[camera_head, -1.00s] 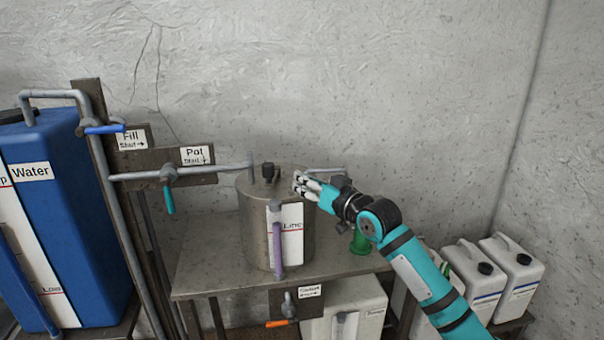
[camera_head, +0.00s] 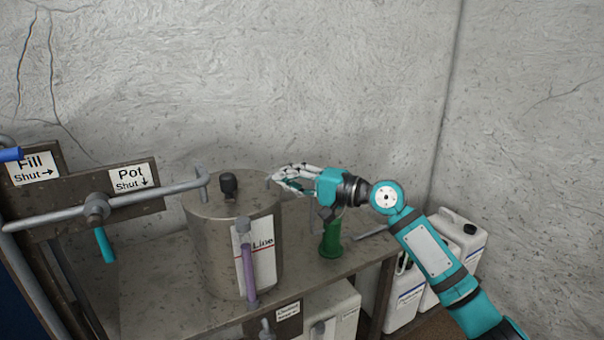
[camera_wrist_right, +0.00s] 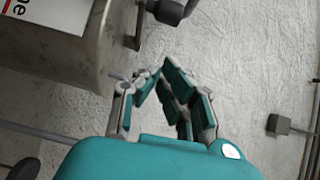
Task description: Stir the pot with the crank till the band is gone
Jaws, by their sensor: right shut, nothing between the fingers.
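The steel pot (camera_head: 213,250) stands on the bench. A dark upright knob (camera_head: 228,186), apparently the crank handle, is on its lid; a dark knob on a grey bar also shows in the right wrist view (camera_wrist_right: 168,10). A sight tube (camera_head: 249,272) on the pot's front is purple for most of its length and grey at the top, beside a white label (camera_head: 263,250) reading "Line" with a red mark. I cannot make out a separate band. My right gripper (camera_head: 276,180) is shut and empty at the pot's right rim, right of the knob. My left gripper is out of view.
A pipe (camera_head: 150,195) with a teal-handled valve and a "Pot Shut" sign (camera_head: 133,178) reaches the pot from the left. A green bottle-shaped object (camera_head: 331,240) stands below my right wrist. White jugs (camera_head: 455,250) stand at right. The wall is behind.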

